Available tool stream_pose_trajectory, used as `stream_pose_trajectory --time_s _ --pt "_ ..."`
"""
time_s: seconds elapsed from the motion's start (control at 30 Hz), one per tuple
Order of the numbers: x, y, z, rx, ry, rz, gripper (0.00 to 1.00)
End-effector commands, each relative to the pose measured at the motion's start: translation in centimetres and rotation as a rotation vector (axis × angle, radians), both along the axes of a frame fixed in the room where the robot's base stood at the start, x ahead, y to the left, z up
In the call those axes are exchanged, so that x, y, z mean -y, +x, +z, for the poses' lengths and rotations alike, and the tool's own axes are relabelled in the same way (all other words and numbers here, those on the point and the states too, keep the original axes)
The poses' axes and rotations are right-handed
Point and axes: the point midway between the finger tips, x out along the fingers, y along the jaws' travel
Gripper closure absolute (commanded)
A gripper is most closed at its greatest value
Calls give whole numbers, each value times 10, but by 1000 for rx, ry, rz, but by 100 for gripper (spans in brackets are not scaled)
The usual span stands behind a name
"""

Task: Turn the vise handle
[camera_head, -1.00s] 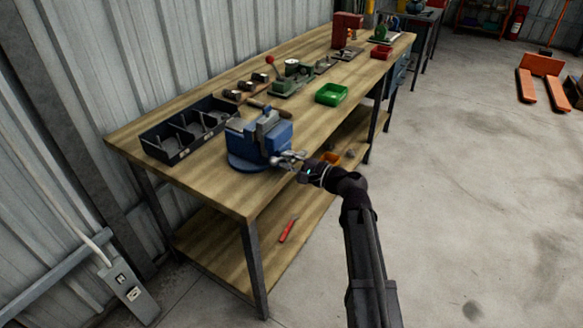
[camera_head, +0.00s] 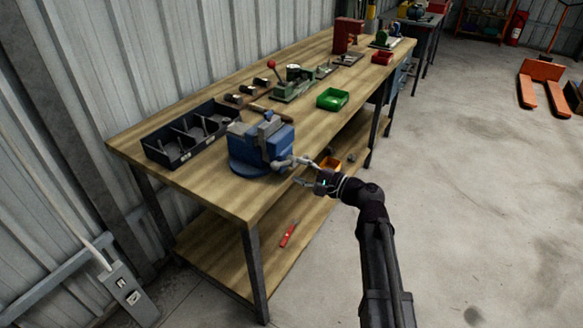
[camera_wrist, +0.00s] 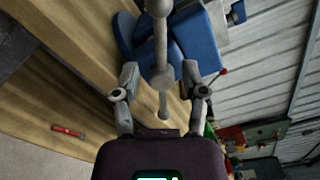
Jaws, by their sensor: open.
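The blue vise (camera_head: 260,146) stands on the near end of the wooden workbench. Its grey handle (camera_head: 292,161) sticks out from the front, over the bench's edge. My gripper (camera_head: 304,173) is open just in front of the handle, at the bench's front edge. In the wrist view, the vise (camera_wrist: 196,42) is at the top and the handle bar (camera_wrist: 162,75) runs down between the spread fingers of my gripper (camera_wrist: 163,88). The bar's lower knob lies between the fingers in the picture; neither finger visibly grips it.
A black divided tray (camera_head: 184,140) lies left of the vise on the workbench (camera_head: 215,192). A green bin (camera_head: 333,99) and several tools lie farther back. A red tool (camera_head: 289,233) and an orange bin (camera_head: 330,164) are on the lower shelf.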

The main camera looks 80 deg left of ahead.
Motion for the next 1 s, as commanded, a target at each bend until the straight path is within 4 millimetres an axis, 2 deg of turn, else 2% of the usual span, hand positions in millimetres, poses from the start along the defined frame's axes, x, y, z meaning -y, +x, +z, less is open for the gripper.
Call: stream_pose_trajectory --time_s 0.3,0.5,1.0 --pt "34 40 0 0 0 -1 44" --pt "46 55 0 0 0 0 44" --pt "50 59 0 0 0 1 44"
